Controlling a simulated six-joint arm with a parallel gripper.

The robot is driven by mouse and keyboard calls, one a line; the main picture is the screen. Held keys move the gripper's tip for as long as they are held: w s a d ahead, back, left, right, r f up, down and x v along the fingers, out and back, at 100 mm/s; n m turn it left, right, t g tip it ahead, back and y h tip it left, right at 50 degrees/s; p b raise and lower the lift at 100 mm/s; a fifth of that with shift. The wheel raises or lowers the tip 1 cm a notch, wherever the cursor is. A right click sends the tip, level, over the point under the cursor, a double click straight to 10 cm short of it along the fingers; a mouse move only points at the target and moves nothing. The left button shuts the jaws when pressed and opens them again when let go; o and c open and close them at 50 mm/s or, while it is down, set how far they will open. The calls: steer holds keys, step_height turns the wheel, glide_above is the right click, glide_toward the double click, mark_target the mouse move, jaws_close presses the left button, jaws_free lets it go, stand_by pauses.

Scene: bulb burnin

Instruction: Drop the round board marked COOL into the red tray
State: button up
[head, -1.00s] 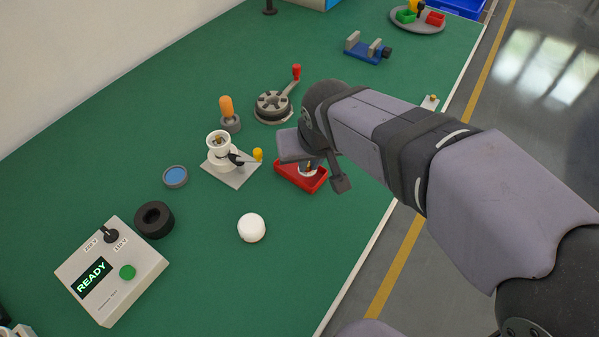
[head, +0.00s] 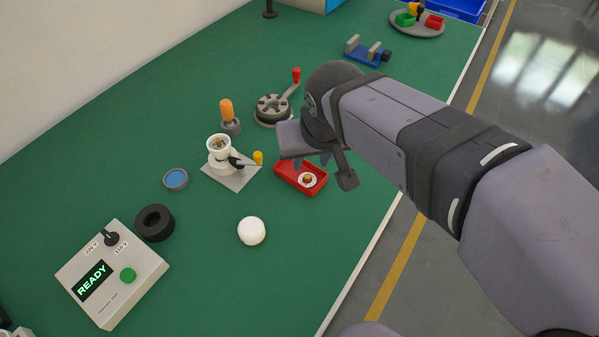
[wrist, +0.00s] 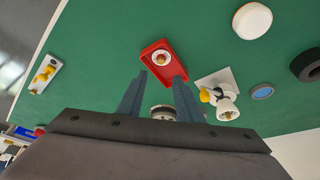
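The red tray (head: 288,174) lies on the green bench beneath my gripper. A small round white board (head: 315,181) with an orange-brown middle lies inside the tray, towards its near end; its marking is too small to read. The board also shows in the wrist view (wrist: 161,58), inside the red tray (wrist: 172,71). My gripper (wrist: 160,82) is open, with its two fingers apart and nothing between them. It hangs above the tray, apart from the board. In the head view the gripper's fingers are partly hidden by my arm.
A white lamp socket (head: 219,150) on a plate with a yellow-tipped lever stands just left of the tray. A grey reel (head: 272,108) with a red-handled crank stands behind. A white dome (head: 251,230) lies in front. Bench space is clear around the dome.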

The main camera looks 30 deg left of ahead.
steer(key=shift+v, duration=1.3)
steer(key=w+d+f, duration=0.1)
steer(key=d, duration=0.2)
steer(key=w+d+f+m+h, duration=0.1)
steer(key=w+d+f, duration=0.1)
steer(key=d, duration=0.1)
steer(key=w+d+f+m, duration=0.1)
steer(key=d, duration=0.2)
steer(key=shift+w+f, duration=0.25)
steer(key=s+d+f+m+g+h, duration=0.15)
steer(key=d+f, duration=0.25)
steer(key=d, duration=0.5)
steer(key=s+d+f+m+g, duration=0.1)
steer(key=s+d+f+m, duration=0.3)
steer(key=d, duration=0.5)
steer(key=s+d+f+m+g+h, duration=0.1)
steer(key=d+f, duration=0.4)
steer(key=d, duration=0.4)
step_height(320, 180, up, 17)
steer(key=p, duration=1.7)
steer(key=shift+s+d+r, duration=0.15)
steer(key=shift+s+d, duration=0.15)
steer(key=shift+s, duration=0.1)
steer(key=shift+m, duration=0.25)
